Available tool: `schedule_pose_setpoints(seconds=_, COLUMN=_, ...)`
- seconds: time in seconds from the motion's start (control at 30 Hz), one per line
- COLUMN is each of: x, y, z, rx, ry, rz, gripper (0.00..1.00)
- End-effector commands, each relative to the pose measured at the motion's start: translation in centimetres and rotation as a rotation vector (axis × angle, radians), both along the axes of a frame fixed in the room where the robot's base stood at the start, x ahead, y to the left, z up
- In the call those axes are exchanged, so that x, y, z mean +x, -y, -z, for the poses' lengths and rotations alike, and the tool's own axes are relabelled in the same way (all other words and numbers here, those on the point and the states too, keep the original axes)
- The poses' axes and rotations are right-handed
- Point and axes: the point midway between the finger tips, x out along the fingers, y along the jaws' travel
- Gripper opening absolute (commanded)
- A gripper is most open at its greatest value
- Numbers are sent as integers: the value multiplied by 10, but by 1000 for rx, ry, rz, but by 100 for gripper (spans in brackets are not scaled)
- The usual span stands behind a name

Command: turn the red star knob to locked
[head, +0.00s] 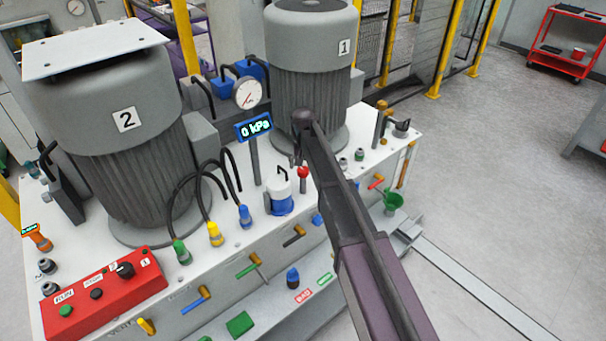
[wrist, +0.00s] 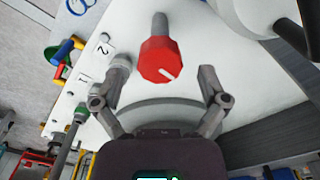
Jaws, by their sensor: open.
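The red star knob (wrist: 160,60) is in the upper middle of the wrist view, many-sided, with a white line on its face slanting toward the lower right. My gripper (wrist: 164,69) is open, with one finger to each side of the knob and a visible gap on both sides. In the head view a small red knob (head: 302,172) stands on the white deck, just below my gripper (head: 297,158). Its marking cannot be read there.
Motor 1 (head: 310,60) stands close behind my gripper. A blue-and-white canister (head: 280,196) and the 0 kPa display (head: 254,128) are to the left. A green funnel (head: 393,200) is to the right. Labels 1 and 2 (wrist: 105,48) show at left in the wrist view.

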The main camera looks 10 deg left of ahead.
Motion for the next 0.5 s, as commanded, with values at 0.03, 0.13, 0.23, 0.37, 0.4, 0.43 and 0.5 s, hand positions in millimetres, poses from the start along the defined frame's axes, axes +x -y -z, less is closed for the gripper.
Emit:
schedule_pose_setpoints(seconds=0.03, x=0, y=0, z=6, rx=0, ry=0, rz=0, gripper=93)
schedule_pose_setpoints(seconds=0.13, x=0, y=0, z=11, rx=0, ry=0, rz=0, gripper=93)
schedule_pose_setpoints(seconds=0.23, x=0, y=0, z=13, rx=0, ry=0, rz=0, gripper=93)
schedule_pose_setpoints(seconds=0.37, x=0, y=0, z=15, rx=0, ry=0, rz=0, gripper=93)
schedule_pose_setpoints(seconds=0.4, x=0, y=0, z=15, rx=0, ry=0, rz=0, gripper=93)
schedule_pose_setpoints(seconds=0.43, x=0, y=0, z=15, rx=0, ry=0, rz=0, gripper=93)
schedule_pose_setpoints(seconds=0.5, x=0, y=0, z=15, rx=0, ry=0, rz=0, gripper=93)
